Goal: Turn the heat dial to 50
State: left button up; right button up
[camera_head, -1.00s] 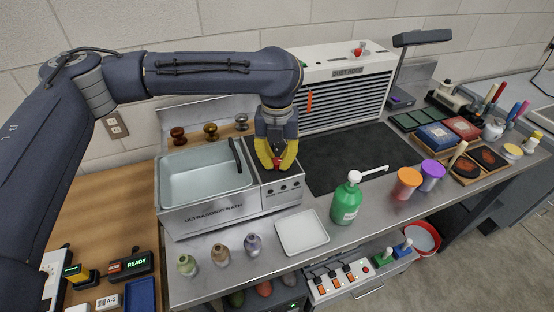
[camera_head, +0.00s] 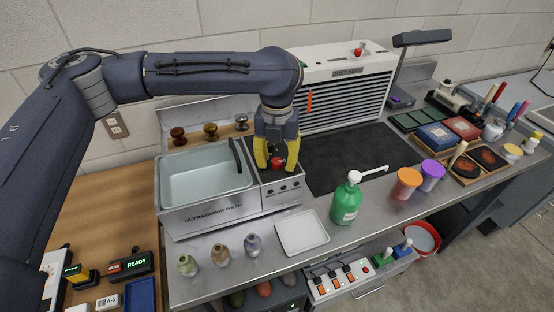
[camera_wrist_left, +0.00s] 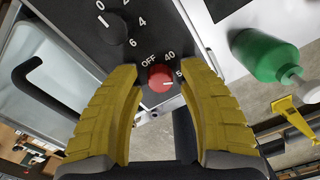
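The red heat dial (camera_head: 278,162) is on the top panel of the ultrasonic bath (camera_head: 206,213). In the left wrist view the round red dial (camera_wrist_left: 160,78) has printed marks OFF, 40 and a partly cut-off 5 around it. Its exact setting is hard to read. My left gripper (camera_head: 270,160) points down over the panel, with its yellow fingers apart. In the wrist view its fingers (camera_wrist_left: 159,80) stand on either side of the dial with gaps, so it is open and holds nothing. My right gripper is not in view.
A black dial (camera_wrist_left: 115,25) marked 0 to 6 sits beside the red one. The bath's black handle (camera_head: 236,156) is close on the left. A green pump bottle (camera_head: 345,203) and a white tray (camera_head: 301,232) stand right and in front. A dark mat (camera_head: 355,155) is bare.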

aim_at(277, 160)
pick_arm(q)
jog(key=shift+o, duration=0.6)
notch_tip(277, 160, up, 12)
dwell(0.4)
